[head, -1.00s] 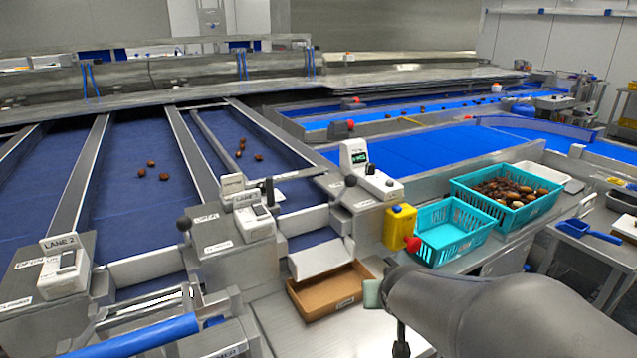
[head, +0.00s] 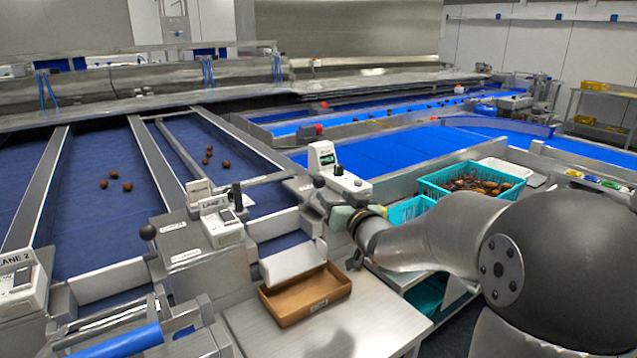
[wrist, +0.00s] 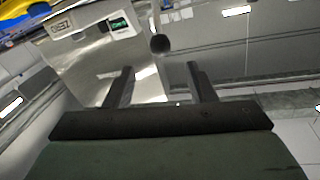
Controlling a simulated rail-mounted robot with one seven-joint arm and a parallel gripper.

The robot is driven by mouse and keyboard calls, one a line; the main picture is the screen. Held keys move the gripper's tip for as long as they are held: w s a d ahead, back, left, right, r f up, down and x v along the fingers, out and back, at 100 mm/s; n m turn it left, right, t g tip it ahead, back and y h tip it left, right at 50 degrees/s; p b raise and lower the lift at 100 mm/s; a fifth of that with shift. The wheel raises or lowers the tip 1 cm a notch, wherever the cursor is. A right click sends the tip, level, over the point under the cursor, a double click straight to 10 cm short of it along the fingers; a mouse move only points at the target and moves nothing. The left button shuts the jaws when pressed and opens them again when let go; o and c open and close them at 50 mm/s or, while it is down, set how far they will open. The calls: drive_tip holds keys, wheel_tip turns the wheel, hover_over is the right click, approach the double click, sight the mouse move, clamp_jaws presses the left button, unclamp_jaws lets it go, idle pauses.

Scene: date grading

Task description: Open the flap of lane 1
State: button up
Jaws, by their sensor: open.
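The lane 1 unit (head: 222,228) stands at the lane's front end, with its name sign on top. A pale panel (head: 278,224) crosses the lane end. Below it a sloping plate (head: 292,262) leads to a brown tray (head: 305,295). A black ball knob (head: 319,182) stands on the right side of this lane end, beside a unit with a green display. My gripper (head: 332,212) is close to that knob, partly hidden. In the wrist view my gripper (wrist: 160,70) is open and empty, with the knob (wrist: 160,43) beyond the fingertips, apparently apart from them.
Another ball knob (head: 148,232) stands left of the lane 1 unit. The green-display unit (head: 338,178) stands close to my gripper. Teal baskets (head: 432,188), one full of dates, are behind my arm. Dates (head: 209,158) lie on the lane belt. The steel table front (head: 370,320) is clear.

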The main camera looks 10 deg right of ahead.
sight(322, 183)
drive_tip(key=w, duration=0.3)
drive_tip(key=w+a, duration=0.1)
drive_tip(key=w, duration=0.6)
drive_tip(key=shift+a+p, duration=0.35)
drive_tip(key=shift+p, duration=0.05)
clamp_jaws()
drive_tip(key=shift+r, duration=0.15)
